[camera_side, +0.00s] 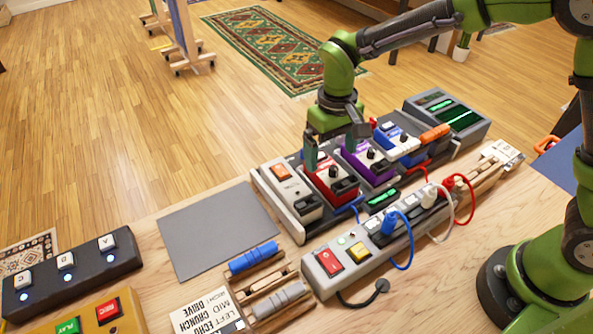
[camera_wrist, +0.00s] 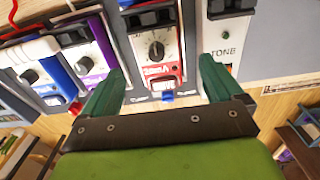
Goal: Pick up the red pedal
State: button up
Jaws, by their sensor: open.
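The red pedal (camera_side: 318,181) stands in a row of pedals on a dark board, with a black knob and a black footswitch on its face. In the wrist view the red pedal (camera_wrist: 158,48) shows between my fingers, its knob and white face in view. My gripper (camera_side: 333,143) is at the far side of the row, above the red pedal's far end. It is open, and its two green fingers (camera_wrist: 160,86) are spread to either side of the pedal. I cannot tell whether they touch it.
A white pedal with an orange button (camera_side: 283,170) is left of the red one; a purple pedal (camera_side: 383,173) is close on its right. A power strip (camera_side: 318,272) with blue, white and red cables lies in front. A grey mat (camera_side: 215,230) at left is clear.

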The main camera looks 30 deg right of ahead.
aim_at(331, 168)
notch_tip(331, 168, down, 5)
jog(key=shift+s+d+f, duration=0.1)
jog(key=shift+d+f, duration=0.05)
jog(key=c, duration=1.5)
